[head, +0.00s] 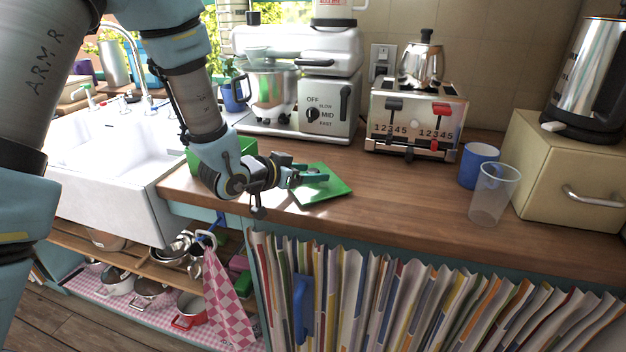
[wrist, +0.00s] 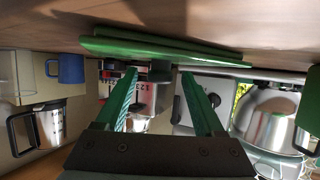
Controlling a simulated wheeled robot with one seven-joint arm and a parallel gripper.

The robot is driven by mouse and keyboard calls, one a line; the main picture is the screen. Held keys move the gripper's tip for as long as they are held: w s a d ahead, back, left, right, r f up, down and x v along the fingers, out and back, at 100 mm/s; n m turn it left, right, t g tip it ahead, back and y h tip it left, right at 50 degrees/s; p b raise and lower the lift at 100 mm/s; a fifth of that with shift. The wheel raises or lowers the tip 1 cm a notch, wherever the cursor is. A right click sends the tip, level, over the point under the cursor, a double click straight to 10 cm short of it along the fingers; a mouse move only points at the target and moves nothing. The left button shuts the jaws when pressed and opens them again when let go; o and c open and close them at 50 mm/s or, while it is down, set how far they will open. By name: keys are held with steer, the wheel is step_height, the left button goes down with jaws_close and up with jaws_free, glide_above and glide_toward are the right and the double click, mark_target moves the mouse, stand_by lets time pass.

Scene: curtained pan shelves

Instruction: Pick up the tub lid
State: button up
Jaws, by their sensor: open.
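The tub lid (head: 330,190) is a flat green square lying on the wooden counter near its front edge. My gripper (head: 312,174) is low over the lid's left part, with its fingers pointing right across it. The jaws are open and nothing shows between them. In the wrist view the picture is upside down; the lid (wrist: 165,48) shows nearly edge-on, beyond the two teal fingertips (wrist: 160,73). I cannot tell whether the fingers touch it. A green tub (head: 245,146) stands left of the lid, partly hidden by my arm.
A mixer (head: 330,85) and a toaster (head: 415,115) stand behind. A blue mug (head: 478,165), a clear tumbler (head: 494,195) and a cream bread bin (head: 560,180) are at right. The sink (head: 110,165) is left. Counter (head: 400,195) right of the lid is clear.

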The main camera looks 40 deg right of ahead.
jaws_close()
stand_by(0.5)
